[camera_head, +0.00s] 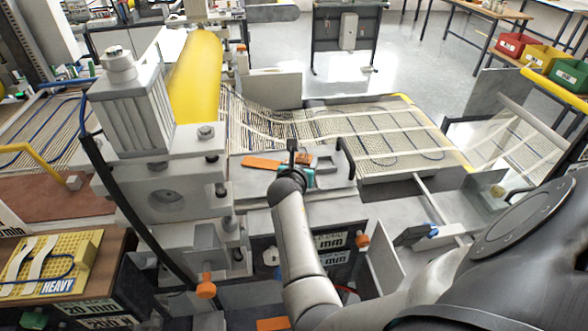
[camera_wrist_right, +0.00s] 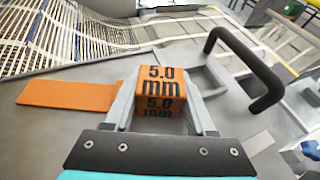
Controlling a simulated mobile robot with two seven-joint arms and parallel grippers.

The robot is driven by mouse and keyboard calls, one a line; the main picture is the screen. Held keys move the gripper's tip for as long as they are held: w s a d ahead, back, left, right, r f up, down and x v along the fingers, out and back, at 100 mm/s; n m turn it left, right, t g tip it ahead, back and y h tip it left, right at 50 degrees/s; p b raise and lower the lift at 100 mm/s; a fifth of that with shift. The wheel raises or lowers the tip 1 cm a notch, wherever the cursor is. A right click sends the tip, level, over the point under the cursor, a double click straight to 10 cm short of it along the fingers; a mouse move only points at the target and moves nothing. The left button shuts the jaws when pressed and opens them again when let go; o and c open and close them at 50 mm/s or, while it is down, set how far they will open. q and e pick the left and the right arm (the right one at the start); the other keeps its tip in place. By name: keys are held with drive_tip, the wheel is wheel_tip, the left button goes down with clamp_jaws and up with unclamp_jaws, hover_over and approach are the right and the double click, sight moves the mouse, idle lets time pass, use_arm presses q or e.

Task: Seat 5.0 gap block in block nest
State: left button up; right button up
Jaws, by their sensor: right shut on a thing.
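The 5.0 gap block (camera_wrist_right: 160,88) is an orange block marked "5.0 mm" on two faces. In the right wrist view it sits between the two grey fingers of my right gripper (camera_wrist_right: 162,108), which is shut on it. In the head view the right gripper (camera_head: 296,168) is over the grey plate, and the block (camera_head: 303,159) shows partly behind it. A grey raised-edge pocket (camera_wrist_right: 208,80), apparently the block nest, lies just right of the block in the wrist view. I cannot tell whether the block touches the plate. My left gripper is not in view.
A flat orange strip (camera_wrist_right: 70,95) lies on the plate left of the block. A black bar handle (camera_wrist_right: 262,75) arches up on the right. The roller machine with its yellow roller (camera_head: 196,75) stands to the left. Mesh (camera_head: 375,130) spreads behind the plate.

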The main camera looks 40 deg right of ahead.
clamp_jaws()
